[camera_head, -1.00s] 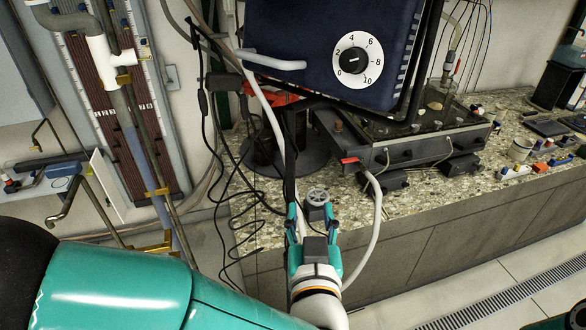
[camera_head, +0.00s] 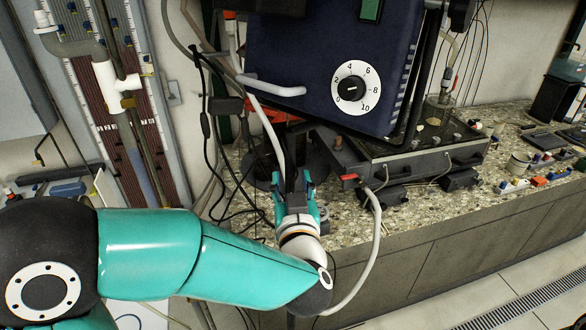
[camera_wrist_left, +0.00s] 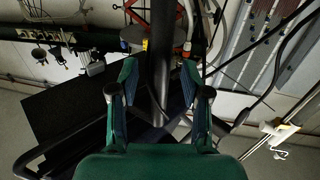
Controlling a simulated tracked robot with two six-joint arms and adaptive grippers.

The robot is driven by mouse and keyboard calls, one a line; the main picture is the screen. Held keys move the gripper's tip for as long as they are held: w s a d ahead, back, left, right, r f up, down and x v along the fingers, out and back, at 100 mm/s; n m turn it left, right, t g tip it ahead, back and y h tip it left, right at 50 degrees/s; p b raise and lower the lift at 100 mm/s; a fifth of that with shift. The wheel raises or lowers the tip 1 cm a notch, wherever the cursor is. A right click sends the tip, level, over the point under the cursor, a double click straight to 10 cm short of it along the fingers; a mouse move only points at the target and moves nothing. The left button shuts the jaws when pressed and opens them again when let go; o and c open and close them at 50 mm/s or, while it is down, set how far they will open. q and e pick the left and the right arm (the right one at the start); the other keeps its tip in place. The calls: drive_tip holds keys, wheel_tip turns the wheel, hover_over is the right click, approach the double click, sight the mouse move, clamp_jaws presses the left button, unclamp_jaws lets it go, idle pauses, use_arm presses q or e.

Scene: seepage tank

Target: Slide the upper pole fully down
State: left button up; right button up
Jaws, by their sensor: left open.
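My left gripper (camera_head: 294,182) is in the middle of the head view, in front of the bench and below the dark blue box. In the left wrist view my left gripper (camera_wrist_left: 160,75) is open, with its two green fingers apart. A dark upright pole (camera_wrist_left: 162,38) shows between the fingers, and I see no grip on it. Whether it is the upper pole, and whether it touches a finger, I cannot tell. In the head view the area around the fingertips is partly hidden by the gripper and hoses. My right gripper is not in view.
The dark blue box with a dial (camera_head: 355,88) stands above the speckled bench (camera_head: 345,225). A pale hose (camera_head: 374,230) and black cables (camera_head: 208,125) hang close to the gripper. Pipes (camera_head: 108,85) and a scaled board stand at the left.

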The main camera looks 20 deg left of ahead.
use_arm(q)
drive_tip(key=shift+x, duration=1.4)
clamp_jaws()
